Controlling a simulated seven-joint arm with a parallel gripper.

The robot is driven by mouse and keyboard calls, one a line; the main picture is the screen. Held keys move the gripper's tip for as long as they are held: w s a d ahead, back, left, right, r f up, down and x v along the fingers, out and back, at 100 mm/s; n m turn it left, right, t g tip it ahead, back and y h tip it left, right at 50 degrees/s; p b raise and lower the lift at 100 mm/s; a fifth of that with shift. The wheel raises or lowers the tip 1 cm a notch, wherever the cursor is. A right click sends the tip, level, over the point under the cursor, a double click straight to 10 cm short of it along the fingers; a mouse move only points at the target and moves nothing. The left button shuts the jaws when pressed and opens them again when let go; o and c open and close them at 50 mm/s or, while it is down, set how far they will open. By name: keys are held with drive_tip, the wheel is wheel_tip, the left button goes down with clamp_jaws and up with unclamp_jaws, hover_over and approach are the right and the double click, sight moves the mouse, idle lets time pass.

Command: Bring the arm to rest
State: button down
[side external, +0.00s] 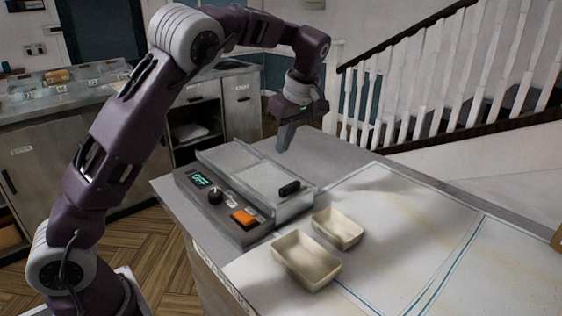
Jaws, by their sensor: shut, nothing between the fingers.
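My gripper (286,138) is shut and empty. It points down above the far part of the grey worktop, behind the fryer unit. My arm rises from the lower left and bends over to the right. The fryer unit (225,207) stands on the worktop below and in front of my gripper. Its panel has a green lit display reading "Off" (199,180), a dark knob (214,195) and an orange switch (243,217). A black handle (289,188) sits at the right side of its light top. My gripper appears apart from all of these.
Two cream trays, a larger one (306,262) and a smaller one (338,228), stand to the right of the fryer and look empty. The pale mat (420,225) right of them is clear. A white stair railing (430,85) stands behind. Steel counters (75,150) line the back left.

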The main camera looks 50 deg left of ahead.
drive_tip(key=s+d+r+m+t+h, duration=0.2)
drive_tip(key=s+d+r+m, duration=0.15)
drive_tip(key=s, duration=0.45)
drive_tip(key=s+d+r+m+t+h, duration=0.1)
drive_tip(key=s+d+r+m+h, duration=0.1)
drive_tip(key=s+r+m, duration=0.45)
drive_tip(key=s+d+f+m+t, duration=0.1)
drive_tip(key=s+d+f+m, duration=0.1)
drive_tip(key=s, duration=0.6)
drive_tip(key=s+d+f+m+t, duration=0.1)
drive_tip(key=s+d+f+m, duration=0.2)
drive_tip(key=s+m, duration=0.3)
drive_tip(key=s+f, duration=0.1)
drive_tip(key=s, duration=0.2)
drive_tip(key=shift+d+f+t, duration=0.25)
drive_tip(key=shift+t, duration=0.05)
